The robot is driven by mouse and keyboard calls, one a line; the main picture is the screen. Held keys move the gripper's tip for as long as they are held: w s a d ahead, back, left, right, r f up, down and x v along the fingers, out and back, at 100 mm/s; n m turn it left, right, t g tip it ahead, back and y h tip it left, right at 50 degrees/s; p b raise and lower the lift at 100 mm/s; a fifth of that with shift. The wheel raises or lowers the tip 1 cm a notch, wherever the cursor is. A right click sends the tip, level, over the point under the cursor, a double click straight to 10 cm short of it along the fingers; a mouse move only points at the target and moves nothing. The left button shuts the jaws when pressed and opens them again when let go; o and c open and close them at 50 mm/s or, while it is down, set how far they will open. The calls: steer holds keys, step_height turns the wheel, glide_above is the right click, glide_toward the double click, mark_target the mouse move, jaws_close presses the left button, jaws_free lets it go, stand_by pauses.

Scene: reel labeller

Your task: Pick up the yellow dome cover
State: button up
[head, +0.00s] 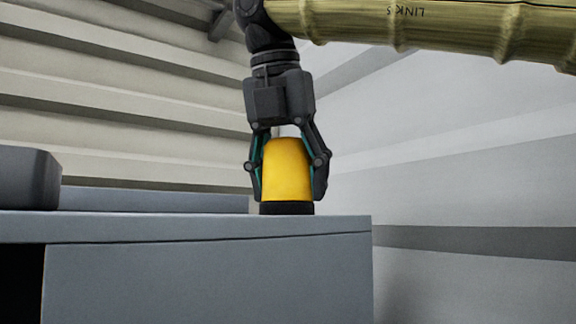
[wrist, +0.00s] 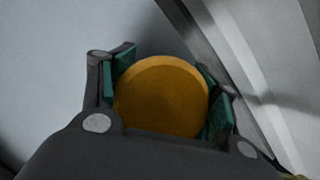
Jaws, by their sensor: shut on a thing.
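The yellow dome cover (head: 287,170) stands upright on a dark round base (head: 286,208) on top of the grey cabinet (head: 210,265), near its right end. My gripper (head: 289,185) points straight down over it, with one finger on each side, shut on the dome cover. In the wrist view the dome cover (wrist: 162,97) shows as a round orange-yellow top between the teal finger pads of my gripper (wrist: 165,95). Its lower part is hidden there by the gripper body. I cannot see a gap between the cover and the dark base.
A grey box-like part (head: 28,178) stands on the cabinet at the left, with a low grey ledge (head: 155,200) behind. The cabinet's right edge is close to the dome cover. A slatted wall (head: 110,120) rises behind. The space to the right of the cabinet is free.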

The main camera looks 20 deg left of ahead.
steer(key=shift+s, duration=0.1)
step_height(320, 180, up, 9)
steer(key=b, duration=0.2)
steer(key=shift+a+r+b, duration=0.1)
steer(key=shift+r+b, duration=0.1)
steer(key=shift+b, duration=0.2)
steer(key=shift+r+p, duration=1.1)
steer(key=shift+r, duration=0.45)
steer(key=shift+r+p, duration=0.3)
steer(key=shift+r, duration=2)
